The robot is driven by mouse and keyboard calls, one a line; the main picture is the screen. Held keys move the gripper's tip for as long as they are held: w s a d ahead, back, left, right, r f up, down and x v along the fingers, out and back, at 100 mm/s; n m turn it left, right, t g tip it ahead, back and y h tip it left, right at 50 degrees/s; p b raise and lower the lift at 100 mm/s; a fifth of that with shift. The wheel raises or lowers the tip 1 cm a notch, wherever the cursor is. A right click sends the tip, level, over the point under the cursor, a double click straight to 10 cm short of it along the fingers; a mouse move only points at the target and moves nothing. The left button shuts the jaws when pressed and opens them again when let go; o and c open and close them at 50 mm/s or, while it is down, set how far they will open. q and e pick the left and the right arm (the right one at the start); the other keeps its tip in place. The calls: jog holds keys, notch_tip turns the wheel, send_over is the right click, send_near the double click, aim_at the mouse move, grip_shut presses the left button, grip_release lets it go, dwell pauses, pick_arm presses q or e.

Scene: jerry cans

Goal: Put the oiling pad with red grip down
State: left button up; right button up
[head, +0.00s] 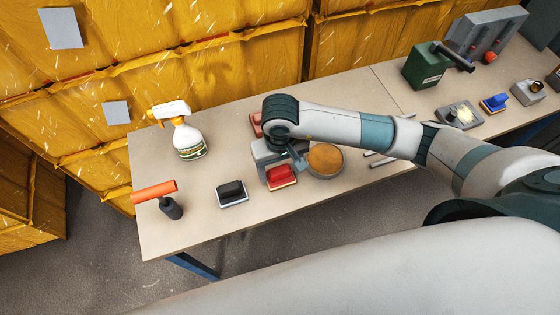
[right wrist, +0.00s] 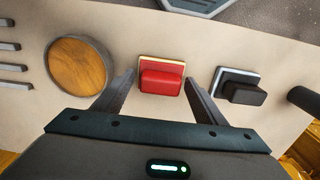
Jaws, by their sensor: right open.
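The oiling pad with red grip (head: 281,176) rests on the tabletop, near its front edge in the head view. My right gripper (head: 285,168) is open, with one finger on each side of the pad. Gaps show between the fingers and the red grip in the right wrist view (right wrist: 161,88). The arm hides part of the table behind the pad. My left gripper is not in view.
A round wooden-topped dish (head: 326,159) sits close right of the pad. A green can (head: 425,66) and a blue-grip pad (head: 495,103) are farther right.

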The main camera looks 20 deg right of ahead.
aim_at(280, 170)
jog(key=shift+r, duration=0.25)
notch_tip(280, 170, up, 12)
jog(key=b, duration=0.4)
jog(key=shift+s, duration=0.1)
dwell(0.8)
